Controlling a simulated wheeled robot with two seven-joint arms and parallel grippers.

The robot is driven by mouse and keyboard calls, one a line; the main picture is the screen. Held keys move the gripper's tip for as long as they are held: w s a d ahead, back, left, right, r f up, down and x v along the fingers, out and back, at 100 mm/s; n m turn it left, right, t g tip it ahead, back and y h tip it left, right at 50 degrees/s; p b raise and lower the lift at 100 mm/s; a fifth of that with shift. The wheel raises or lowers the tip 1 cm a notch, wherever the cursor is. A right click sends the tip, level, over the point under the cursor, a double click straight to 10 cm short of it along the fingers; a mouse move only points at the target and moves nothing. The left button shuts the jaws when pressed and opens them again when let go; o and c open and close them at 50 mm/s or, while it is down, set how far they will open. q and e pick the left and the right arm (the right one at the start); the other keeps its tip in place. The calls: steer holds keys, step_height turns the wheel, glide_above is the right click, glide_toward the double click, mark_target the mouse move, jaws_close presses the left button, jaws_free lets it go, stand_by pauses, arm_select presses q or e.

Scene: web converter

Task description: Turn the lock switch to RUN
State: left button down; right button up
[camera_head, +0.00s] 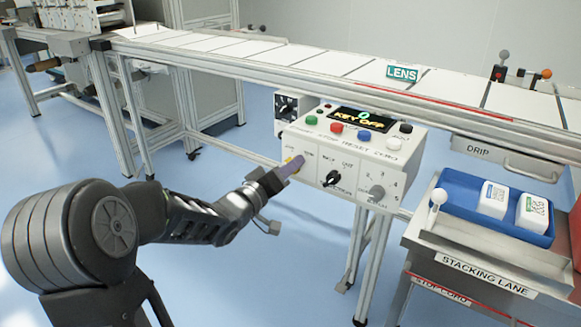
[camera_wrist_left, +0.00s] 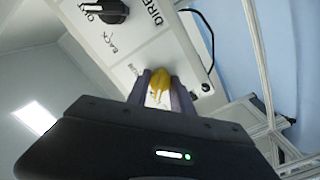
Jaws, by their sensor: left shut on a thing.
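The control box (camera_head: 350,150) hangs at the front of the conveyor, with a display that reads "KEY OFF". My left gripper (camera_head: 293,166) reaches in from the left to the switch at the left end of its lower panel. In the left wrist view the fingers (camera_wrist_left: 163,95) are shut on a yellow lock switch (camera_wrist_left: 160,85). In the head view the fingers cover most of that switch. A black knob (camera_head: 332,178) and a grey knob (camera_head: 377,192) sit to its right. My right gripper is not in view.
Several coloured buttons (camera_head: 364,136) line the upper panel of the box. The conveyor (camera_head: 330,62) runs above and behind it. A blue tray (camera_head: 462,184) with white packs and the stacking lane (camera_head: 485,250) stand at the right. Open floor (camera_head: 270,270) lies below.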

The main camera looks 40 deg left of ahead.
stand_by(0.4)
arm_select(q)
steer(key=m+b, duration=0.3)
steer(key=m, duration=0.2)
steer(key=shift+f, duration=0.15)
steer(key=m+b, duration=0.3)
steer(key=m, duration=0.2)
steer(key=shift+b, duration=0.35)
steer(key=m+b, duration=0.2)
steer(key=m, duration=0.2)
steer(key=shift+m+b, duration=0.35)
steer(key=shift+m, duration=0.05)
steer(key=shift+m+b, duration=0.85)
steer(key=shift+m, duration=0.75)
steer(key=c, duration=1.1)
jaws_free()
